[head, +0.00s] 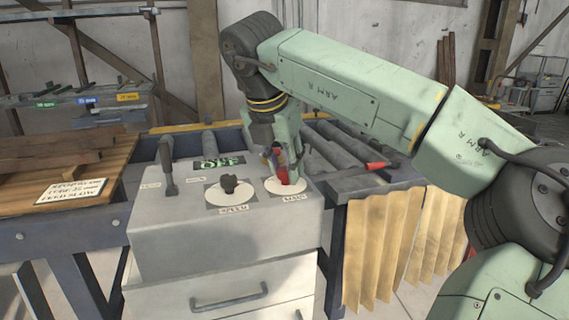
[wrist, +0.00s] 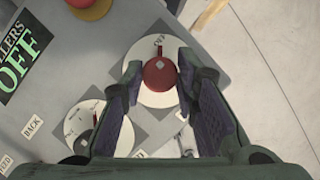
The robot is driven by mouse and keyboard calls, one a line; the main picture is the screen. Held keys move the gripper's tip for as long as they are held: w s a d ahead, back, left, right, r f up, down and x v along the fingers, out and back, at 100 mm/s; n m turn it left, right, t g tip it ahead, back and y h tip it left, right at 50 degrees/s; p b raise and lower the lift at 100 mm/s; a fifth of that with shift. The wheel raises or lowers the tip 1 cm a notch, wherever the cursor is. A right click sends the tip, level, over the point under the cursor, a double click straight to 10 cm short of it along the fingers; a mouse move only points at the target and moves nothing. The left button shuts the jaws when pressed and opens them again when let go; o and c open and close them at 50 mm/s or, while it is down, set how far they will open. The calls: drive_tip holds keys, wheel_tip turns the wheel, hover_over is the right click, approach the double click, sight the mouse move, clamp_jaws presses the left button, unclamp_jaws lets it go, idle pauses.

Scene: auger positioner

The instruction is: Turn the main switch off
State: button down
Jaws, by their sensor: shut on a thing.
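The main switch is a red knob (wrist: 159,74) on a round white dial (wrist: 135,53) in the wrist view. In the head view the red knob (head: 291,178) shows at the right of the grey console, above a small label. My gripper (wrist: 160,80) reaches down over the dial with one finger on each side of the knob, shut on it. The fingers hide parts of the dial's sides and lower edge.
A black speed knob (head: 229,183) sits on a second dial left of the main switch. A lever (head: 168,165) stands at the console's left. A green-lettered OFF sign (head: 222,162) lies behind. A red button on a yellow base (wrist: 90,6) is near the dial.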

idle(0.4)
drive_tip(key=c, duration=1.3)
unclamp_jaws()
drive_tip(key=shift+r, duration=0.1)
drive_tip(key=v, duration=0.7)
drive_tip(key=shift+s+r, duration=0.1)
